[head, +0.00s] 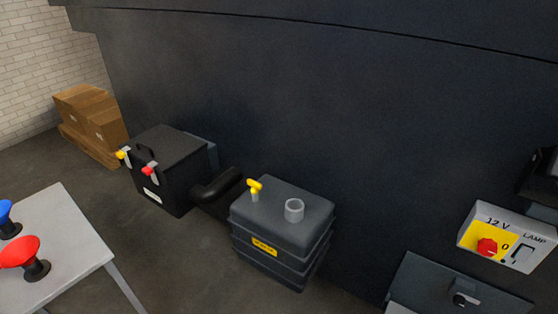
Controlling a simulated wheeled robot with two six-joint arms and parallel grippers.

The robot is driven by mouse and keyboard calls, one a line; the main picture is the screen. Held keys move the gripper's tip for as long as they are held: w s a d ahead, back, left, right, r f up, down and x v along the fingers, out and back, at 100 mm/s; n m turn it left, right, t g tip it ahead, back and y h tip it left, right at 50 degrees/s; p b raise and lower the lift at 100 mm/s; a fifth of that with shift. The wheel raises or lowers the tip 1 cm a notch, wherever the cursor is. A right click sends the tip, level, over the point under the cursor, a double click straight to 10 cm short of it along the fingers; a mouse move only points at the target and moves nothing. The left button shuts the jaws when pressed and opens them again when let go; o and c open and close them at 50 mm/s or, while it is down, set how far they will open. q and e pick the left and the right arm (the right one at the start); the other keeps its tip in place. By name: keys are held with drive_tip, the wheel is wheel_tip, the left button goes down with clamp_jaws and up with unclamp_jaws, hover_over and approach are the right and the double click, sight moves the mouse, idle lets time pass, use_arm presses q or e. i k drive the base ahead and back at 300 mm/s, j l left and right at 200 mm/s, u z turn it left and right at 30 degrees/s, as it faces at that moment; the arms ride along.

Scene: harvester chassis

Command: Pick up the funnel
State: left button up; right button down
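A red funnel-shaped piece (20,252) with a wide flared top sits on a black base on the light grey table (75,235) at the lower left. Its left edge is cut off by the picture border. A blue piece (6,216) on a similar black base stands behind it, also partly cut off. From this view I cannot tell for sure which of them is the funnel. Neither of my grippers is in view.
A dark grey tank (285,225) with an open round neck (294,210) and yellow tap (254,187) stands at centre. A black battery box (170,170) is left of it. Cardboard boxes (92,115) are at the back left. A switch panel (507,240) is at right.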

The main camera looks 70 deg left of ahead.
sight(22, 251)
drive_tip(key=u, duration=4.2)
